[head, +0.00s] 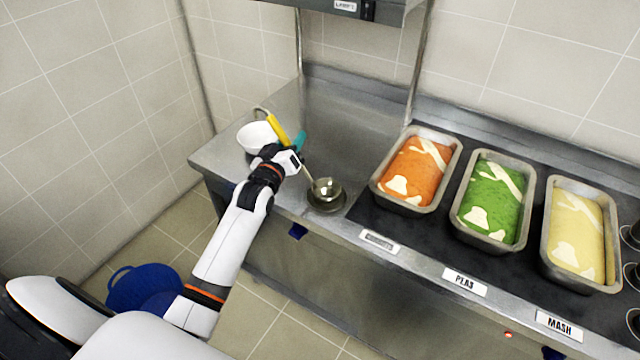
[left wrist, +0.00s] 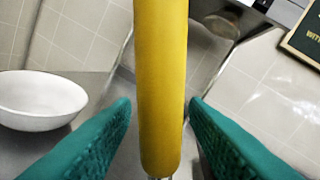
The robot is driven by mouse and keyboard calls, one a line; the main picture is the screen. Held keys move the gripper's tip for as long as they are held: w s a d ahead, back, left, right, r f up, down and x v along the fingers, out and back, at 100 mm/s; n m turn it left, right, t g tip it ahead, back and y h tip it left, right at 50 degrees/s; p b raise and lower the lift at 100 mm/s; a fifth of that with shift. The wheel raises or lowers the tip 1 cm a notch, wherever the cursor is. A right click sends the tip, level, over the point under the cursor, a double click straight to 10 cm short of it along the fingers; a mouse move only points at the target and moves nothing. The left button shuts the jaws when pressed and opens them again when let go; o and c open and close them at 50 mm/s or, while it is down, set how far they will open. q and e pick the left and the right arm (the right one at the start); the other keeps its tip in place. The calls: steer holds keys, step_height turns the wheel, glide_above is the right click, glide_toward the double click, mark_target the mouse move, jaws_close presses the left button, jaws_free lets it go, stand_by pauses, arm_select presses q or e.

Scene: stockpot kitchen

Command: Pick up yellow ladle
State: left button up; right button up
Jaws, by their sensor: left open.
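The yellow ladle (head: 278,127) stands tilted on the steel counter in the head view. Its yellow handle is at the upper left and its steel bowl rests on a small dark round holder (head: 325,203) near the front edge. My left gripper (head: 298,142) is at the handle, with teal fingers. In the left wrist view the yellow handle (left wrist: 161,80) runs between the two open teal fingers (left wrist: 160,125), with a gap visible on each side. My right gripper is not in view.
A white bowl (head: 256,137) sits on the counter just left of my left gripper. Trays of orange (head: 388,195), green (head: 467,228) and pale yellow food (head: 554,262) stand to the right. A steel shelf post (head: 416,70) rises behind. A blue basket (head: 140,287) is on the floor.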

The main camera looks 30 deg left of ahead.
arm_select(q)
jaws_close()
stand_by(0.4)
